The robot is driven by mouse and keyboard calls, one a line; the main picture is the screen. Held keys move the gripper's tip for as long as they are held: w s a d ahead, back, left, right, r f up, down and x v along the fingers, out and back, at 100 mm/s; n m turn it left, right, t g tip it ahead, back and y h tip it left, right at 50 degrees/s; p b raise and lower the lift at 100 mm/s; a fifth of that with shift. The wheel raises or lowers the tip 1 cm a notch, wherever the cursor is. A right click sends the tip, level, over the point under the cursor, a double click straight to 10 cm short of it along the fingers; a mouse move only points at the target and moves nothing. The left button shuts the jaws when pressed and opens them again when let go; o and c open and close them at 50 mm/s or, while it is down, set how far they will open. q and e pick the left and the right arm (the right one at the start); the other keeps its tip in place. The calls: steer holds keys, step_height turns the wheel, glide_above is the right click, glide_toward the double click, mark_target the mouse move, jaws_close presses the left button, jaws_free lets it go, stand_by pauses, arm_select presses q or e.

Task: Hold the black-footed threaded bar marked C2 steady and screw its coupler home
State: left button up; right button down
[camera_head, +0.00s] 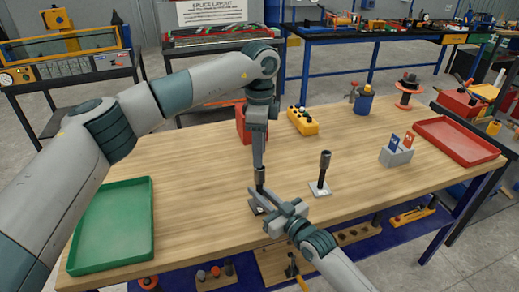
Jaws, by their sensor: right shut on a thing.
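A threaded bar stands on a small dark foot (256,209) near the front middle of the table, mostly hidden by my grippers. A dark coupler (260,178) shows at its top. My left gripper (259,165) points straight down over the coupler, seen edge-on, so its jaw opening is hidden. My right gripper (268,212) is shut low on the bar, coming from the front right. A second upright bar with a dark coupler (325,160) stands to the right on a pale foot plate (319,189). I cannot read the C2 mark on either.
A green tray (80,262) lies at the left and a red tray (458,141) at the right. A grey holder (396,157) with blue and red tags, a yellow block (302,121), a red bin (240,128) and a blue pot (364,104) stand farther back. Table between is clear.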

mark_target(260, 172)
arm_select(q)
steer(key=shift+n, duration=0.3)
steer(key=shift+f, duration=4)
